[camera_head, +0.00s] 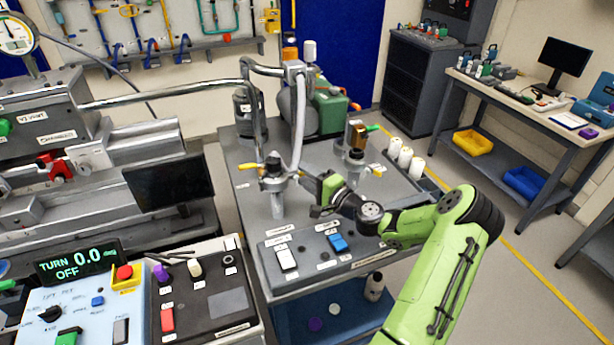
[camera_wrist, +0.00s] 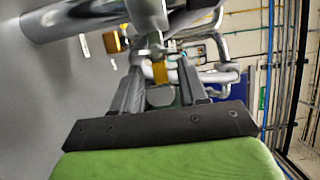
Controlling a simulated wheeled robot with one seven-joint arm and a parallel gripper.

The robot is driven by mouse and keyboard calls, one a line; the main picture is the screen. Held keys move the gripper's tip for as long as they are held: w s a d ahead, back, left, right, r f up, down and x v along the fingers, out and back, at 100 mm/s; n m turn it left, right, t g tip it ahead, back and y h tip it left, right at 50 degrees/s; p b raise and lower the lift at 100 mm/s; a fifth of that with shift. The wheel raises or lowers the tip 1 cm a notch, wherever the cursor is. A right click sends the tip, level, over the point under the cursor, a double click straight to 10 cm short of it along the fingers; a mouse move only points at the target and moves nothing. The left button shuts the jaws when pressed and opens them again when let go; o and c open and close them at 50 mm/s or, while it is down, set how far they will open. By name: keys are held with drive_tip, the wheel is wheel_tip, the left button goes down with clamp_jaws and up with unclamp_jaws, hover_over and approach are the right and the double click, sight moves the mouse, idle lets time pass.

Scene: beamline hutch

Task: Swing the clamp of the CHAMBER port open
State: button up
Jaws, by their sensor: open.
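A label that appears to read CHAMBER (camera_head: 57,137) is on the grey machine at the left in the head view. A red clamp-like part (camera_head: 55,168) sits just below it; whether it is the port's clamp, and open or closed, I cannot tell. My gripper (camera_head: 306,181) is over the grey cart, far to the right of that label, beside a metal valve fitting (camera_head: 272,177) with yellow levers. In the wrist view my gripper (camera_wrist: 160,80) is open, and a yellow lever (camera_wrist: 160,72) shows between or just beyond its fingers. I cannot tell whether they touch it.
A dark monitor (camera_head: 168,183) and a control panel (camera_head: 65,310) stand at the left. The floor at the right is clear up to the workbench (camera_head: 530,95).

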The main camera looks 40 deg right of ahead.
drive_tip(key=shift+w, duration=0.1)
clamp_jaws()
drive_tip(key=shift+d, duration=0.1)
idle(0.4)
